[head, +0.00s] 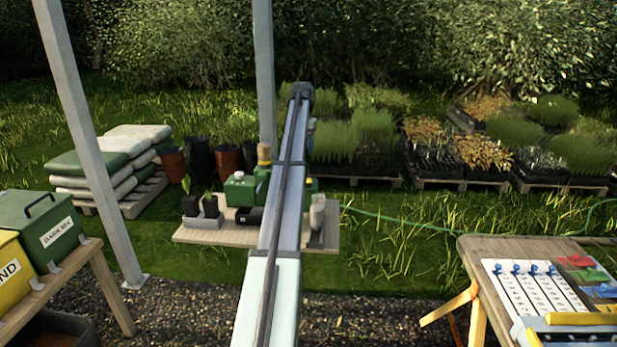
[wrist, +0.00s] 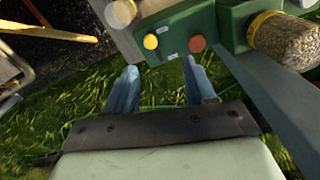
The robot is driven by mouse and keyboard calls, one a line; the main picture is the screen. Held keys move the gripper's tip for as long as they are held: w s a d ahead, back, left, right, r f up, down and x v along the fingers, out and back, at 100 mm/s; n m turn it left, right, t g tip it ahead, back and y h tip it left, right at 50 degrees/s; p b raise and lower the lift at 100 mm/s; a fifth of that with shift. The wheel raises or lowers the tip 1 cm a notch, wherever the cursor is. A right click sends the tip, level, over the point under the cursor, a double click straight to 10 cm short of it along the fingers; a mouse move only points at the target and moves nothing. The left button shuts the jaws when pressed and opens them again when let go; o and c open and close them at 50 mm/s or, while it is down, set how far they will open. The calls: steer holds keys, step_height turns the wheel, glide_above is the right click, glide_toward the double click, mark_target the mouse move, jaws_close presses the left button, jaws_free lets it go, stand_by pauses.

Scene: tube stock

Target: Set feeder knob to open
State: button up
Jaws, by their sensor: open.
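A green machine (wrist: 175,38) shows in the wrist view, with a round yellow knob or button (wrist: 151,42) and a round orange-red one (wrist: 197,44) on its face. A clear jar of brown grains (wrist: 285,42) is fixed to its right. I cannot tell which round part is the feeder knob or read its setting. My gripper (wrist: 162,78) is open and empty, its two blue-grey fingers pointing toward the machine, short of the knobs. In the head view the green machine (head: 240,190) stands on a bench, partly hidden behind my arm, which also hides my gripper.
The wooden bench (head: 205,237) carries dark pots and small blocks beside the machine. Metal posts (head: 85,140) stand left and behind. A table with a labelled board (head: 535,290) is at right, and green and yellow bins (head: 45,225) at left. Grass lies between.

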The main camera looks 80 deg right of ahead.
mark_target(309, 179)
steer(key=f, duration=0.4)
steer(key=s+f, duration=0.1)
steer(key=f, duration=0.3)
steer(key=s+f, duration=0.1)
steer(key=f, duration=0.4)
steer(key=shift+d, duration=0.35)
jaws_close()
steer(key=shift+d, duration=0.1)
stand_by(0.4)
